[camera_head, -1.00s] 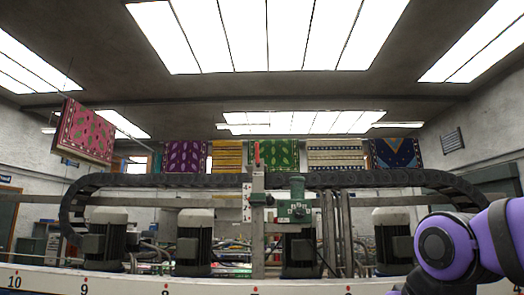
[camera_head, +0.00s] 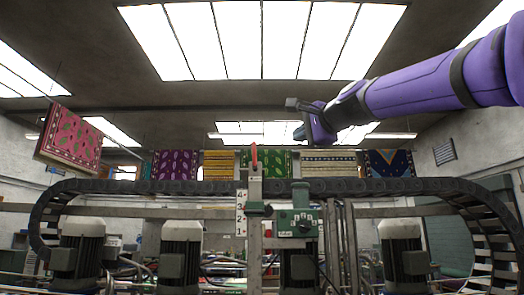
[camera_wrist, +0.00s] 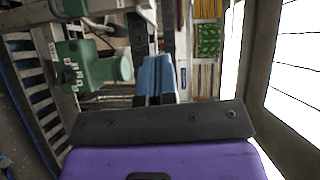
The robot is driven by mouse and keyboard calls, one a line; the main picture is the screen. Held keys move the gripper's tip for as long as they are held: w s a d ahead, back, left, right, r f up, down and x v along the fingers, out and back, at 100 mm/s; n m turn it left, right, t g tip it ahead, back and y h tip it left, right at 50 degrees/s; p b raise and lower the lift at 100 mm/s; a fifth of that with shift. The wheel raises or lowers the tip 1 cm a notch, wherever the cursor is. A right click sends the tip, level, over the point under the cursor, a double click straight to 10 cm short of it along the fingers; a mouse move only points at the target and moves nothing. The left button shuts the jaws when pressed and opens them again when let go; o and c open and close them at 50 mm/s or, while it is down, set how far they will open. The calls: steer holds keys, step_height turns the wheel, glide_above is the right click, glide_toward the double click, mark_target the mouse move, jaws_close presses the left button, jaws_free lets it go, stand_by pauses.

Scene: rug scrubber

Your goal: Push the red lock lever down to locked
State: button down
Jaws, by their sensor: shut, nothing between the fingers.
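The red lock lever (camera_head: 254,157) stands upright on top of a grey metal post, near the middle of the head view. I cannot make it out clearly in the wrist view. My gripper (camera_head: 300,132) is up and to the right of the lever in the head view, with a visible gap between them. In the wrist view its blue fingers (camera_wrist: 155,78) are together with nothing between them. A green box with a handwheel (camera_head: 298,216) is to the right of the post, and shows at the left in the wrist view (camera_wrist: 90,68).
A white number scale (camera_head: 241,213) is fixed to the left of the post. A dark cable chain (camera_head: 150,187) runs across behind it, with grey motors (camera_head: 180,245) below. Colourful rugs (camera_head: 265,162) hang behind. The space above the lever looks open.

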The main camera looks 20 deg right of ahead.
steer(key=shift+w+r, duration=0.2)
steer(key=shift+r, duration=0.2)
steer(key=shift+w, duration=0.15)
glide_toward(254, 156)
steer(key=w+d+r, duration=0.2)
steer(key=w+d, duration=0.1)
steer(key=w, duration=0.2)
steer(key=shift+w+a, duration=0.65)
steer(key=shift+a, duration=0.2)
steer(key=shift+w+a, duration=0.65)
steer(key=shift+a, duration=0.2)
